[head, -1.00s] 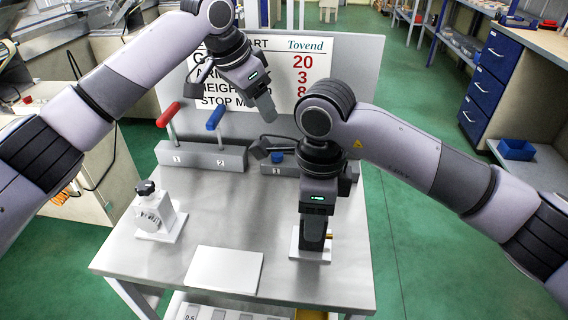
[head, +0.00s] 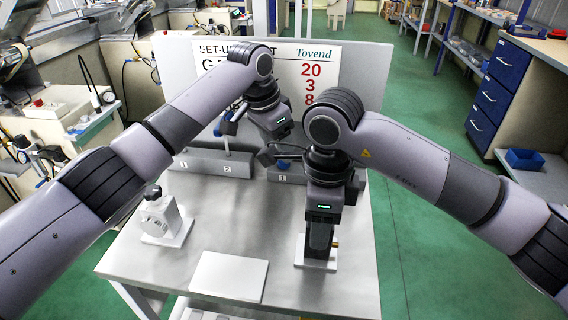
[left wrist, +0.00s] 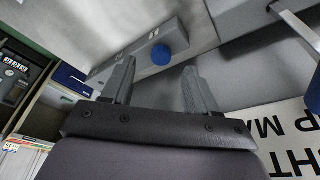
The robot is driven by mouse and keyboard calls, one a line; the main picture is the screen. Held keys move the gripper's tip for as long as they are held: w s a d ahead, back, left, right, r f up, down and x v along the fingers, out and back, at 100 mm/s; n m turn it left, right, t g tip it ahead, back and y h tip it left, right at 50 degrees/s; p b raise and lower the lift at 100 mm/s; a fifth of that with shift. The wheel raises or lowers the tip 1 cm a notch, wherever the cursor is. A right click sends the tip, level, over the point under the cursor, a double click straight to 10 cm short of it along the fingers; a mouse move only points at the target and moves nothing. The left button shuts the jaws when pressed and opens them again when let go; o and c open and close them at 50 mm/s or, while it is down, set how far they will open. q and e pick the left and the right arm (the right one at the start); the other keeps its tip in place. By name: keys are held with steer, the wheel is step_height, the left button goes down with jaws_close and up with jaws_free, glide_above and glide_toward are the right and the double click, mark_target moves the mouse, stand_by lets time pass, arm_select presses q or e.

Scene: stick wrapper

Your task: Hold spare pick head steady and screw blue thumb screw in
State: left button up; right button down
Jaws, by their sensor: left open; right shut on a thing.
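The blue thumb screw (head: 283,165) stands on the right grey block at the back of the table. In the left wrist view the screw (left wrist: 161,54) shows as a round blue knob beyond and between the fingertips. My left gripper (left wrist: 157,75) is open and empty, apart from the screw. My right gripper (head: 319,250) points straight down and is shut on what looks like the spare pick head, on a white base (head: 302,262). That part is mostly hidden by the gripper; a small brass piece shows at its right.
A white fixture with a black knob (head: 163,215) stands at the table's left. A white plate (head: 230,277) lies at the front. A grey block (head: 203,164) marked 1 and 2 stands at the back, before the sign board (head: 350,75). The table's middle is clear.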

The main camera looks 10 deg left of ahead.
arm_select(q)
steer(key=shift+x, duration=2.25)
steer(key=shift+w, duration=0.1)
jaws_close()
steer(key=shift+r, duration=0.1)
step_height(320, 180, up, 10)
arm_select(e)
steer(key=shift+c, duration=2.2)
jaws_free()
